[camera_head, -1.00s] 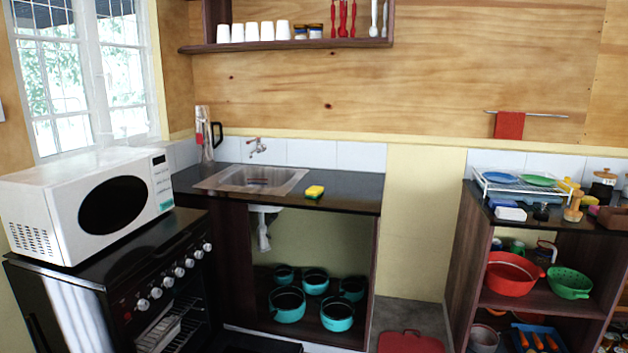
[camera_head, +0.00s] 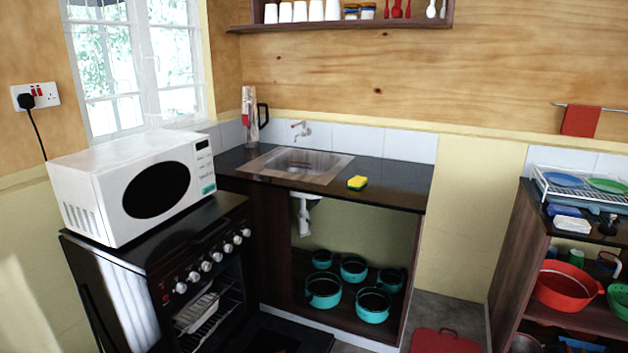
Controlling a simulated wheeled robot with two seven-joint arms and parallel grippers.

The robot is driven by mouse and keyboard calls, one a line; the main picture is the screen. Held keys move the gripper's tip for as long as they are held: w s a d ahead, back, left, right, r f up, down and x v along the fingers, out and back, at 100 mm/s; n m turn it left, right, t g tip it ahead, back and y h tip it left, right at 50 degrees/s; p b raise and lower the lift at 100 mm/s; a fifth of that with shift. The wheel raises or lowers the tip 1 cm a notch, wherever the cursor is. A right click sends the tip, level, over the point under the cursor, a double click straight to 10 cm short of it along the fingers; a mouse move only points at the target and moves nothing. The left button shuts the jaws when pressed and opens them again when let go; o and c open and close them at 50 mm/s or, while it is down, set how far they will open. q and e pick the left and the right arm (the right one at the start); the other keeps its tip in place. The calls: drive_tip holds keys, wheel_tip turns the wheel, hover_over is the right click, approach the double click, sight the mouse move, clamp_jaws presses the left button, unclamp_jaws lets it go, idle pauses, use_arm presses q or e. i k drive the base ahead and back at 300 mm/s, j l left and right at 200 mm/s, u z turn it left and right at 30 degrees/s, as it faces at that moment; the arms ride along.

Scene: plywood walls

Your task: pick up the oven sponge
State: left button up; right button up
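A small yellow sponge with a green layer (camera_head: 357,183) lies on the dark countertop (camera_head: 400,187), just right of the sink (camera_head: 295,163) and close to the counter's front edge. It is the only sponge I can make out. The black oven (camera_head: 155,262) stands at the left, with wire racks and a light-coloured item (camera_head: 202,308) inside; no sponge can be made out in it. Neither of my grippers is in view.
A white microwave (camera_head: 135,185) sits on the oven. Several teal pots (camera_head: 322,290) stand in the open cabinet below the sink. A shelf unit (camera_head: 515,250) with a red pot (camera_head: 570,285) stands at the right. A red object (camera_head: 447,341) lies on the floor.

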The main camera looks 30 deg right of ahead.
sight(357, 183)
drive_tip(key=i+l+u, duration=0.25)
drive_tip(key=l, duration=0.3)
drive_tip(key=l+u, duration=0.3)
drive_tip(key=l, duration=0.2)
drive_tip(key=i+l+u, duration=0.1)
drive_tip(key=l+u, duration=0.15)
drive_tip(key=l, duration=0.35)
drive_tip(key=l+u, duration=0.15)
drive_tip(key=l, duration=2.9)
